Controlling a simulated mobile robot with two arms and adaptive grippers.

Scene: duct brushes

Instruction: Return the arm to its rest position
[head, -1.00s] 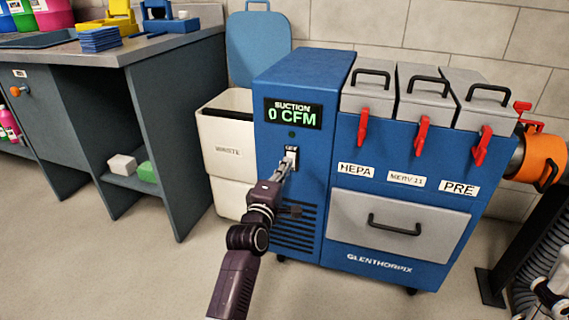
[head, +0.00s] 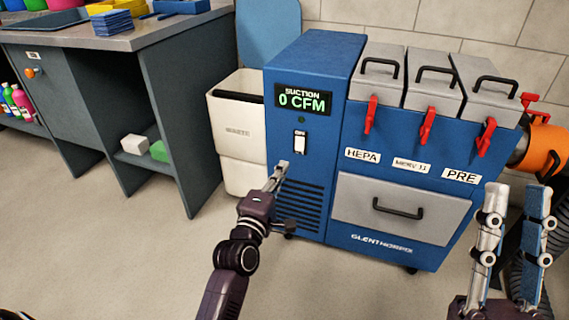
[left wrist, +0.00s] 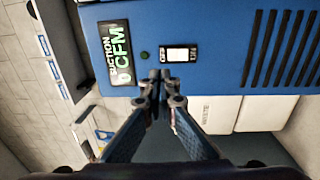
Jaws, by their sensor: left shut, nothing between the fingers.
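My left gripper (head: 281,170) is shut and empty. It is in front of the blue suction machine (head: 314,65), below and slightly left of its white rocker switch (head: 299,142), apart from the switch. In the left wrist view the closed fingertips (left wrist: 161,76) show near the switch (left wrist: 181,54) with the blue panel behind. The display (head: 302,100) reads 0 CFM. My right gripper (head: 517,195) is at the right of the head view, fingers pointing up and spread apart, with nothing between them.
A white waste bin (head: 236,140) stands just left of the machine, and a grey workbench (head: 185,110) is further left. Grey filter boxes with red latches (head: 427,126) and a drawer (head: 395,210) are on the machine's right part. An orange hose collar (head: 544,148) is at far right. The front floor is open.

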